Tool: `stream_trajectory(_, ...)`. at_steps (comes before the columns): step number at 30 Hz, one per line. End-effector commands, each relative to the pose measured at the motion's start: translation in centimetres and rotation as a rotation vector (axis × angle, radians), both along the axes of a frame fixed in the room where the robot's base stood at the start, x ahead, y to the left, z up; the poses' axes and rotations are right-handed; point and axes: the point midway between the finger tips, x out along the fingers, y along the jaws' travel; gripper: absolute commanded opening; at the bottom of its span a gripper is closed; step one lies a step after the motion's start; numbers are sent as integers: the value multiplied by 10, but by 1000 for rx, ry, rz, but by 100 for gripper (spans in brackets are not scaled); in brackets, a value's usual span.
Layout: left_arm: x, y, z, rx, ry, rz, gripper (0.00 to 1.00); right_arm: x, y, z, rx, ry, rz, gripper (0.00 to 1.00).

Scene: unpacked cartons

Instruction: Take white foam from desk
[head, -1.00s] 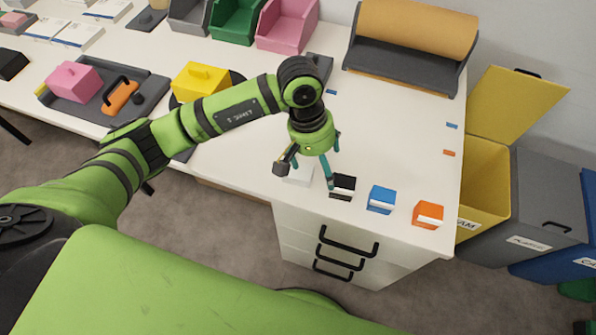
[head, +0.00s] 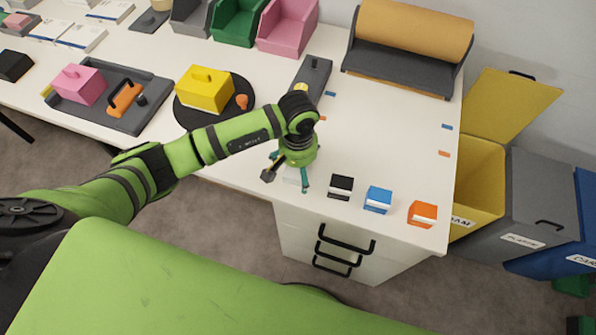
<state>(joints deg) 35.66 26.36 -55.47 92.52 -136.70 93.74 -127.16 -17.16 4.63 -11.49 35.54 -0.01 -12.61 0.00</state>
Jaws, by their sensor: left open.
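The white foam (head: 291,177) is a small white block on the desk (head: 385,130), near the front edge, at the left end of a row of small blocks. My left gripper (head: 287,180) points down over it, with its open fingers at either side of the foam. The gripper partly hides the foam, and I cannot tell whether the fingers touch it. My right gripper is not in view.
Black (head: 340,187), blue (head: 378,199) and orange (head: 422,214) blocks stand to the right of the foam. A paper roll (head: 413,30) is at the back. Yellow (head: 474,185), grey (head: 535,200) and blue (head: 560,245) bins stand off the desk's right end.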

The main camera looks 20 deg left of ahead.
Motion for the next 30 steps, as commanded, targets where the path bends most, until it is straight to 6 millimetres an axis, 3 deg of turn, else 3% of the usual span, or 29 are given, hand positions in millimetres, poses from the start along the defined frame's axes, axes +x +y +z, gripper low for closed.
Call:
stream_trajectory(1, 0, 0, 0, 0, 0, 0, 88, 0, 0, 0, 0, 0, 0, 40)
stream_trajectory(6, 0, 0, 0, 0, 0, 0, 42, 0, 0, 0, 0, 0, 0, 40)
stream_trajectory(7, 0, 0, 1, 0, 0, 0, 41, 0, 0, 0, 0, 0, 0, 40)
stream_trajectory(22, 1, 0, 6, -1, -2, -1, 40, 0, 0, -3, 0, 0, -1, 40)
stream_trajectory(30, 4, -3, 42, -1, -8, -3, 40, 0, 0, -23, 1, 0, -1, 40)
